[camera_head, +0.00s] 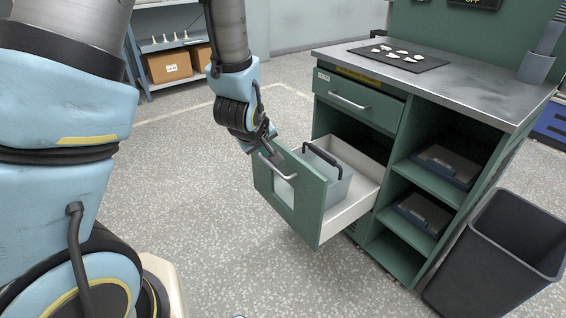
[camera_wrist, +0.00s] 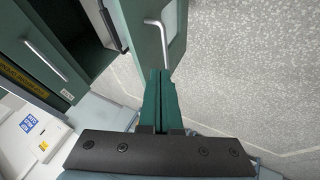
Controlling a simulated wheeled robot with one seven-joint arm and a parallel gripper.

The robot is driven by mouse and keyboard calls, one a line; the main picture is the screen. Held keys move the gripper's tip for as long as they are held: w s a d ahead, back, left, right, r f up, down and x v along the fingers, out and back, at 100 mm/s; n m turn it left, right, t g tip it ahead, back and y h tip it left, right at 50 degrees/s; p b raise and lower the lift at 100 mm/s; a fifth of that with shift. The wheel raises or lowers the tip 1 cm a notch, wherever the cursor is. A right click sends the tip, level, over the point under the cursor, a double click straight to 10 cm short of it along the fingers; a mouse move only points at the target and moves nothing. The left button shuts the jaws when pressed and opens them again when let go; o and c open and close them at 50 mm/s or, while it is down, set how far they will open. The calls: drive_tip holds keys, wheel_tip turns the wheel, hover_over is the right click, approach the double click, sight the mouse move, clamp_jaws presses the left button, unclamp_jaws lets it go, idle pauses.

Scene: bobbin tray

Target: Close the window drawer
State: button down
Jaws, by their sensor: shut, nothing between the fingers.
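The window drawer (camera_head: 308,205) is pulled out of the green cabinet. Its green front has a pale window panel and a metal bar handle (camera_head: 274,166), and a grey bin with a dark handle (camera_head: 330,172) sits inside it. My gripper (camera_head: 272,150) is at the top of the drawer front, close to the handle; I cannot tell if it touches. In the wrist view the shut, empty fingers (camera_wrist: 159,78) point at the drawer front by the handle (camera_wrist: 158,40).
A shut upper drawer (camera_head: 355,103) is above the open one. The worktop (camera_head: 470,85) bears a dark mat with several white pieces. Open shelves (camera_head: 432,180) are to the right, and a black waste bin (camera_head: 500,250) stands beside the cabinet. The floor left of the drawer is clear.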

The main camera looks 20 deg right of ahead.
drive_tip(key=d+f, duration=0.1)
drive_tip(key=p, duration=0.1)
approach(290, 162)
drive_tip(key=f, duration=0.1)
drive_tip(key=w+f, duration=0.2)
drive_tip(key=shift+d+f, duration=0.25)
drive_tip(key=shift+f, duration=0.05)
drive_tip(key=shift+w+d, duration=0.15)
drive_tip(key=shift+d, duration=0.45)
